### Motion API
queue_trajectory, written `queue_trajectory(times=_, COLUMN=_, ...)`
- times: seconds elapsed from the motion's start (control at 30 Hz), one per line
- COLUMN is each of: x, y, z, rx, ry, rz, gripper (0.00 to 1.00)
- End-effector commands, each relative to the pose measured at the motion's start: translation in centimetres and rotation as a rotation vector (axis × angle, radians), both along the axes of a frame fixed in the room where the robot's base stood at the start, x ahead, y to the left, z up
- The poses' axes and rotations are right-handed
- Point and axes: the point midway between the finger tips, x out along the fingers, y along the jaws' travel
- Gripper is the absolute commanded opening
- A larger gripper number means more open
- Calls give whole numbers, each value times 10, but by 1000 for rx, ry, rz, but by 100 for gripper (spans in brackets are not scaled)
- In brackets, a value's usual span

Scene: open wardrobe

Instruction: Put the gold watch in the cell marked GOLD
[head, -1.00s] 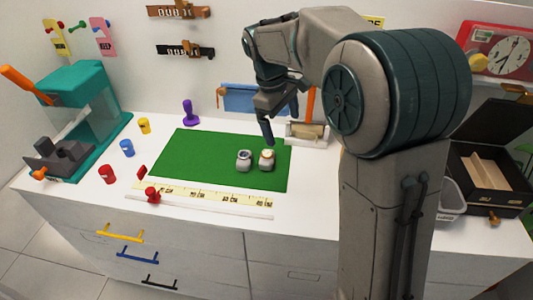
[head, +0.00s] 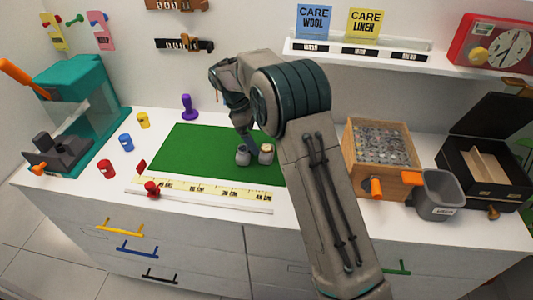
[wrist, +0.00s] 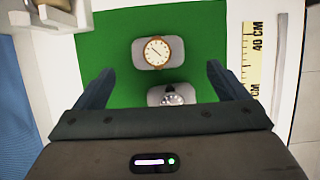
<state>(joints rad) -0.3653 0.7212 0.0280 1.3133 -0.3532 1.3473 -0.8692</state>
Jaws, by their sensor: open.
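The gold watch (wrist: 157,52), with a gold rim and pale dial, sits on a grey cushion on the green mat (wrist: 115,40). In the head view it is the right one of two watches (head: 266,149). A silver watch (wrist: 172,99) with a dark strap lies on a second cushion, partly hidden by my gripper's body; it also shows in the head view (head: 243,158). My gripper (wrist: 161,70) is open and empty above the mat, its fingers spread either side of the cushions. No mark reading GOLD is legible; an open black box with pale dividers (head: 487,168) stands at right.
A yellow ruler strip (head: 205,192) with a red knob runs along the mat's front. A wooden box (head: 380,150) and a grey bin (head: 437,195) stand right of my arm. Small coloured cups (head: 126,142) and a teal machine (head: 80,95) are at left. The mat's left part is clear.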

Motion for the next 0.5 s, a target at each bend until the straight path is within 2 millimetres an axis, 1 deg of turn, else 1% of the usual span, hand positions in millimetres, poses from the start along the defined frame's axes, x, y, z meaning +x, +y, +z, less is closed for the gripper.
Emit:
queue_trajectory(times=0.1, x=-1, y=-5, z=-12, rx=0, ry=0, rz=0, gripper=94)
queue_trajectory(times=0.27, x=-1, y=-10, z=-20, rx=0, ry=1, rz=-1, gripper=94)
queue_trajectory(times=0.5, x=-2, y=-25, z=-52, rx=-1, ry=2, rz=-2, gripper=94)
